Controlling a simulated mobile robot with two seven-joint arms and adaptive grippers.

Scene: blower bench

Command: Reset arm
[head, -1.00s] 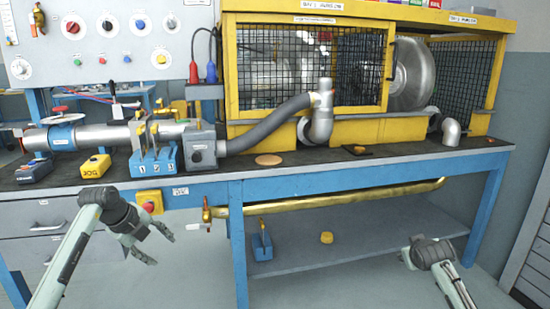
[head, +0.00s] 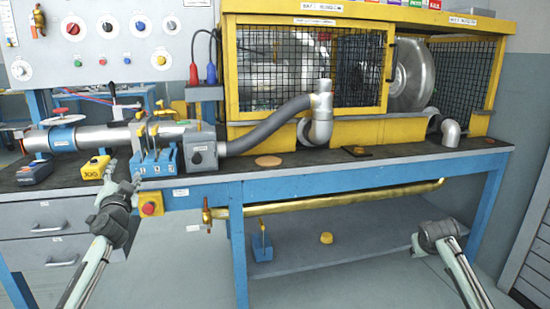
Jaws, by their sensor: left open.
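My left gripper (head: 123,174) is open and empty, its fingers pointing up at the front edge of the bench. It is between the yellow JOG box (head: 94,168) and the blue block with levers (head: 165,163), close to both in the picture. I cannot tell whether it touches either. Of my right arm, only a part shows at the lower right, in front of the bench's lower shelf. My right gripper is not visible.
The blue bench (head: 350,172) carries a pipe, a grey hose (head: 265,127) and a yellow caged blower (head: 310,65). A red button on a yellow box (head: 151,204) is on the bench front. A brass pipe (head: 330,202) runs below the bench top.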

